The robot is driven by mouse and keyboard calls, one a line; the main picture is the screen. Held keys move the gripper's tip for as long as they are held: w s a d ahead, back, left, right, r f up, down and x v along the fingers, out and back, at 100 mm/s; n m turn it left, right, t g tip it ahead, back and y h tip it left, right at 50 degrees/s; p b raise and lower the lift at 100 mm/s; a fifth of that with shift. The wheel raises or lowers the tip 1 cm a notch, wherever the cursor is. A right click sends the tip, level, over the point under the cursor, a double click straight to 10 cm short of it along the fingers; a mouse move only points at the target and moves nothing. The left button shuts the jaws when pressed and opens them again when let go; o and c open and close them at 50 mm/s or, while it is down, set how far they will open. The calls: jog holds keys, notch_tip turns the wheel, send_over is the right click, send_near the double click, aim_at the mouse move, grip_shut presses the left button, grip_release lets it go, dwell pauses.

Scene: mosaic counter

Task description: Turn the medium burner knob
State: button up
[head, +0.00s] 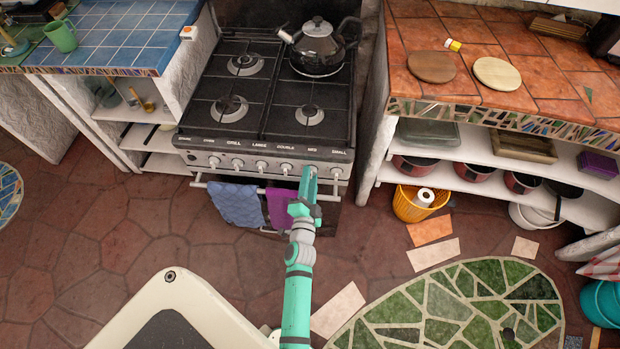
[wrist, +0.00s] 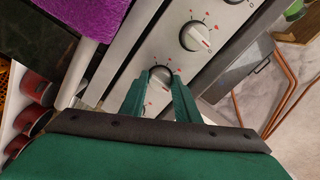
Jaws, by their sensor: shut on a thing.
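The medium burner knob (wrist: 161,73) is on the stove's front panel, under the MED label, fifth of the row from the left in the head view. My gripper (head: 309,172) reaches the panel there and covers most of this knob. In the wrist view my gripper (wrist: 159,79) has one green finger on each side of the knob and is shut on it. The knob's face is partly hidden between the fingers, so I cannot tell its angle.
A neighbouring knob (wrist: 195,37) is close by. The small burner knob (head: 336,173) is just right of my gripper. Blue (head: 236,204) and purple (head: 281,207) towels hang on the oven rail below. A kettle (head: 318,48) stands on the back right burner.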

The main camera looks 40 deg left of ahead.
jog(key=shift+w+d, duration=0.1)
jog(key=o, duration=1)
jog(key=shift+s+d, duration=0.1)
jog(key=shift+s, duration=0.3)
jog(key=v, duration=1)
jog(key=shift+w+d, duration=0.1)
jog(key=shift+d, duration=0.05)
